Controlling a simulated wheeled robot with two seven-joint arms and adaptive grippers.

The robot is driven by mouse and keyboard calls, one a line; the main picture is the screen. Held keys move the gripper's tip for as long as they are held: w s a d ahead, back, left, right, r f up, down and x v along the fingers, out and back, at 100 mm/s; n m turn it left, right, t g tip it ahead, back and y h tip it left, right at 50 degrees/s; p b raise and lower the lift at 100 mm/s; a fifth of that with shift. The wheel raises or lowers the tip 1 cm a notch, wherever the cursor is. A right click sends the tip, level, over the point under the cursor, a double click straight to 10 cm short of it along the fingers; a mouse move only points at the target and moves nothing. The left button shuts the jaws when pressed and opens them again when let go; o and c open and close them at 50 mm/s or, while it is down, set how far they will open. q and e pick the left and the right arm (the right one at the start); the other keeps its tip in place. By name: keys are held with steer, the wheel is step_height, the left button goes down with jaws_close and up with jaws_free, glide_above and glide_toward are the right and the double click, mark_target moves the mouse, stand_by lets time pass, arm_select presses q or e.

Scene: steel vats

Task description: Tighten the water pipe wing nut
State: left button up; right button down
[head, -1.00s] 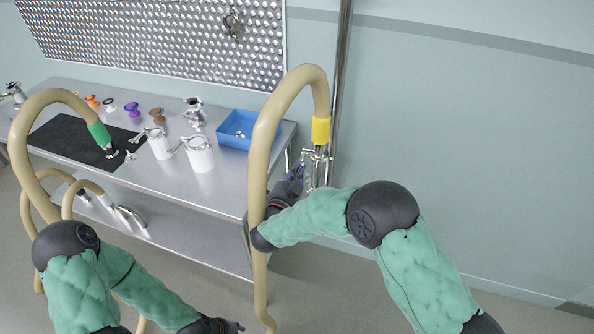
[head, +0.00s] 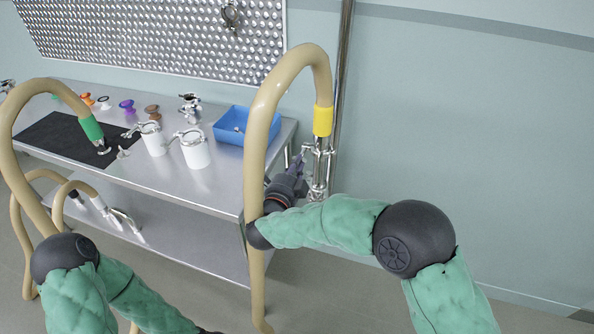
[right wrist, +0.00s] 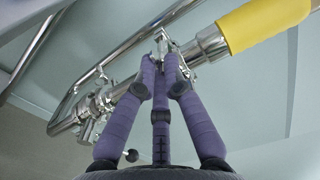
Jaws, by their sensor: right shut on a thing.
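The water pipe is a shiny steel pipe (head: 318,170) standing by the wall, with a beige hose and yellow sleeve (head: 323,121) joined at its top. The sleeve also shows in the right wrist view (right wrist: 262,22). A clamp with a small wing nut (right wrist: 161,40) sits at the joint below the sleeve. My right gripper (head: 301,160), with purple fingers, reaches the joint from the left. In the right wrist view its fingertips (right wrist: 161,62) are closed together at the wing nut, covering part of it. My left arm is at the lower left; its fingers are out of view.
A steel table (head: 185,185) stands left of the pipe, with a blue bin (head: 228,138), white canisters (head: 195,153) and a black mat (head: 55,140). Bare wall lies to the right.

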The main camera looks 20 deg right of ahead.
stand_by(0.3)
steer(key=c, duration=1.3)
jaws_free()
steer(key=v, duration=1.2)
